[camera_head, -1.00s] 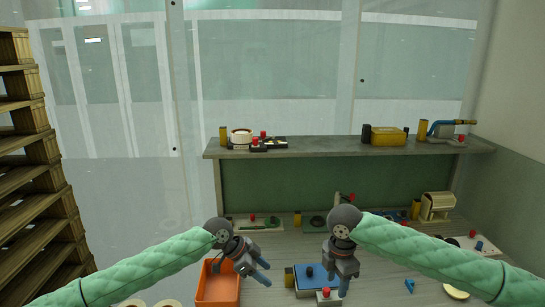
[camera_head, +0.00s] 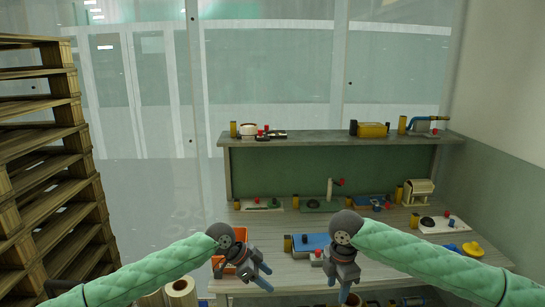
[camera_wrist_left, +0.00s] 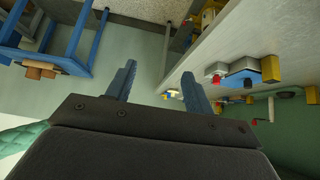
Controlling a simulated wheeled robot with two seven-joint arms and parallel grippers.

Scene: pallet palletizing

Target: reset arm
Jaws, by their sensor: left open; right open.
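My left gripper (camera_head: 258,279) is in front of the workbench, at the lower middle of the head view, over the near edge by an orange bin (camera_head: 216,263). Its two fingers are apart and empty; the left wrist view shows both fingers (camera_wrist_left: 158,88) with nothing between them. My right gripper (camera_head: 342,285) hangs to the right of it, its jaws small in the view, with nothing seen held. Both arms in green sleeves reach in from the lower corners.
The workbench (camera_head: 300,270) carries a blue box (camera_head: 311,243) and several parts. A shelf (camera_head: 345,140) above it holds more parts. A tall stack of wooden pallets (camera_head: 60,200) stands at left. In the left wrist view, a blue frame (camera_wrist_left: 45,57) stands at upper left.

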